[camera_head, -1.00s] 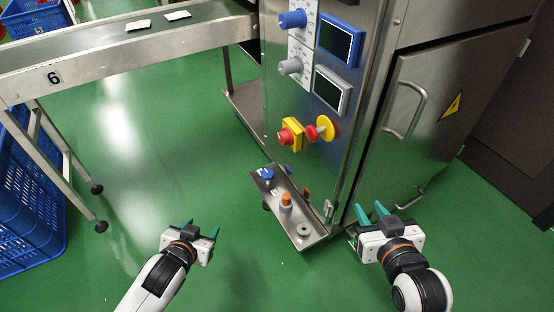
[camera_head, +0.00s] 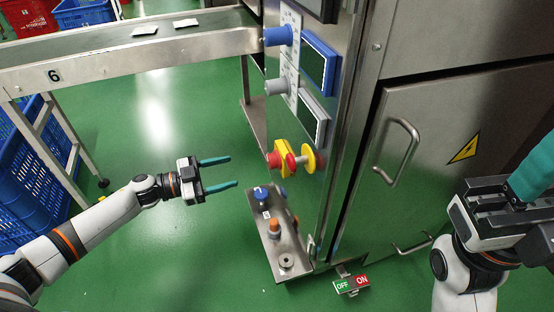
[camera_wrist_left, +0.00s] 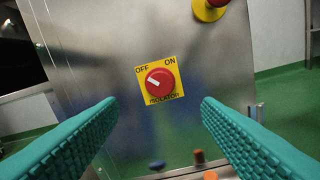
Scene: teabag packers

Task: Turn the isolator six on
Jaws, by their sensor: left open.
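The isolator shows in the wrist view as a yellow square plate (camera_wrist_left: 142,98) with a round red knob (camera_wrist_left: 159,84), marked OFF at upper left and ON at upper right. The knob's white mark points left, towards the OFF side. In the head view the isolator (camera_head: 283,153) is on the machine's side face. My left gripper (camera_head: 234,171) is open and empty, left of the knob and apart from it. Its teal fingers (camera_wrist_left: 160,104) flank the isolator in the wrist view. My right gripper (camera_head: 525,185) is at the right edge, partly cut off; its opening is unclear.
A red button on a yellow disc (camera_head: 313,160) sticks out close right of the isolator. Blue (camera_head: 278,36) and grey (camera_head: 277,87) knobs are above. A steel shelf (camera_head: 291,264) with small knobs is below. Conveyor 6 (camera_head: 120,57) runs at upper left.

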